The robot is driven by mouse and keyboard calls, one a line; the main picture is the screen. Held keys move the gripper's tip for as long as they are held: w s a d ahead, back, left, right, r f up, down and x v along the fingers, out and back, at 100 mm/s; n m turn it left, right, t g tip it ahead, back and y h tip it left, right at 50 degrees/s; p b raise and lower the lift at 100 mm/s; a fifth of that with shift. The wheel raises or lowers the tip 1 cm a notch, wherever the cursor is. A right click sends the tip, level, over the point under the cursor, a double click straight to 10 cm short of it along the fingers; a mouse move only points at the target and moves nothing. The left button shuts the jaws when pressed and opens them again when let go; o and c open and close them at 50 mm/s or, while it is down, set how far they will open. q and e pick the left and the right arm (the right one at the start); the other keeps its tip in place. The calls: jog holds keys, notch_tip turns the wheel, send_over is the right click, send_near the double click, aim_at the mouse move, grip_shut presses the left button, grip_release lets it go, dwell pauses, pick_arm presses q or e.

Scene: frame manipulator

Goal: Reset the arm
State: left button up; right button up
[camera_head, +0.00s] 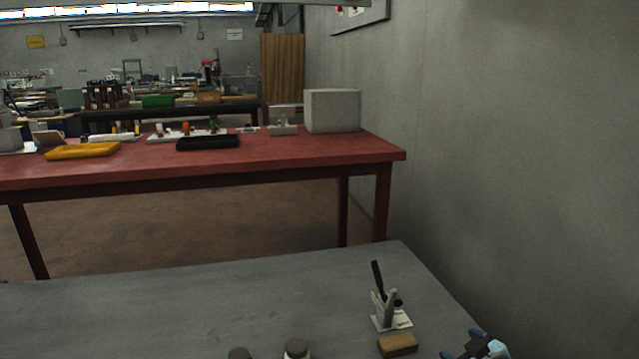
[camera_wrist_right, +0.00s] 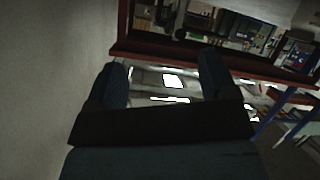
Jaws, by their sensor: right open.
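My right gripper (camera_head: 464,350) shows only in part at the bottom right of the head view, at the right edge of the grey table (camera_head: 200,305). In the right wrist view its two dark fingers (camera_wrist_right: 165,88) stand apart with nothing between them. That view looks past the fingers toward the room, with a red-brown edge and bright strips beyond. My left gripper is in neither view.
A clamp-like stand with a black handle (camera_head: 388,311) is on the grey table, with a brown block (camera_head: 398,345) before it. Two round-topped items are at the bottom edge. A red table (camera_head: 280,158) stands beyond. A grey wall (camera_head: 520,150) is right.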

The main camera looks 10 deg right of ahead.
jog(key=s+a+r+y, duration=0.3)
jog(key=s+a, duration=0.5)
jog(key=a, duration=0.4)
jog(key=s+a+r+y, duration=0.25)
jog(key=s+a, duration=0.55)
jog(key=a, duration=0.4)
jog(key=s+a+r+m+y, duration=0.2)
jog(key=s+a+r+y, duration=0.1)
jog(key=s+a+r, duration=0.4)
jog(key=w+d+r+t+p, duration=0.1)
jog(key=d+r+t+p, duration=0.25)
jog(key=r+p, duration=0.6)
pick_arm(q)
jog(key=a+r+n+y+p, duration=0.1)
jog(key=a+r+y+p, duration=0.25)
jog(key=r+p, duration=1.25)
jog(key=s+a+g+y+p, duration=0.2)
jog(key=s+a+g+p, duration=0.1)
jog(key=p, duration=1.5)
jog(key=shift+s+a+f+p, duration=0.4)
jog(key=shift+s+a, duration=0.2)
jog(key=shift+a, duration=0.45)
pick_arm(e)
jog(key=s+d+r+g+h, duration=0.4)
jog(key=d+r+g+h, duration=0.1)
jog(key=d+g+h, duration=0.1)
jog(key=shift+d+m, duration=0.3)
jog(key=shift+d, duration=0.35)
